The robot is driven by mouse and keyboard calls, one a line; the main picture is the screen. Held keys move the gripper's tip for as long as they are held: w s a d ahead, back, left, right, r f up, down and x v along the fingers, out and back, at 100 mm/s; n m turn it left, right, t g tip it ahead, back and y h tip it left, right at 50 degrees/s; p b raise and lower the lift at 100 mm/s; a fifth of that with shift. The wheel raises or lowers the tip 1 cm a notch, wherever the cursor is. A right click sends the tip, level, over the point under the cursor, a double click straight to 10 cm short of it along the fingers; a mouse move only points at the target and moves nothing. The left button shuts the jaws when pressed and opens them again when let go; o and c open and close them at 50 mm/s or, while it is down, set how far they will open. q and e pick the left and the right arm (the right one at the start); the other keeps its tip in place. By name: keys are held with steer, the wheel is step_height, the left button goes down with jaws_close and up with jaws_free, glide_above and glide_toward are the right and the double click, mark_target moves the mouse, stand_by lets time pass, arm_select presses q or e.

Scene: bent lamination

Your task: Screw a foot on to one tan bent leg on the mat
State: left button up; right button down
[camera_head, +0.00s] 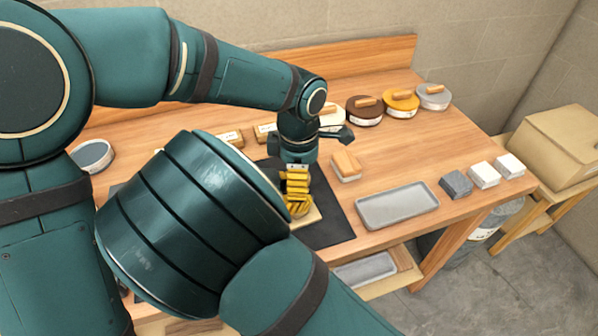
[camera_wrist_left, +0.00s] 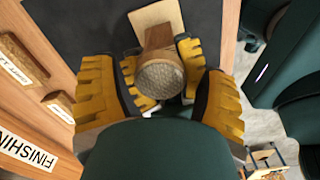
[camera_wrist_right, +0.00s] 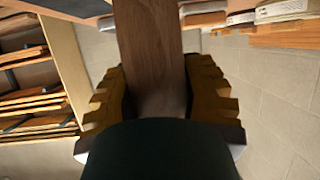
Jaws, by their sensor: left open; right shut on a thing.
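A brown wooden leg (camera_wrist_right: 150,50) runs between the fingers of my right gripper (camera_wrist_right: 157,85), which is shut on it. In the left wrist view, a round foot (camera_wrist_left: 160,78) with a grey textured face shows at the end of the brown wood. My left gripper (camera_wrist_left: 158,100) is open, with its yellow fingers spread on either side of the foot, apart from it. Other yellow fingers show closer in beside the wood. In the head view, yellow fingers (camera_head: 297,180) hide the leg and foot above the dark mat (camera_head: 335,225). I cannot tell how far the foot is seated.
A tan board (camera_head: 313,216) lies on the mat. A grey tray (camera_head: 398,205) and a wood-topped block (camera_head: 346,165) stand right of it. Round lidded tins (camera_head: 400,102) line the back; small blocks (camera_head: 456,186) sit at the right edge. My arm covers the bench's left front.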

arm_select(q)
steer(key=c, duration=1.3)
steer(key=shift+o, duration=0.2)
steer(key=shift+m, duration=1.7)
steer(key=o, duration=1.3)
steer(key=shift+c, duration=0.2)
steer(key=shift+r, duration=0.1)
steer(key=shift+r, duration=2.2)
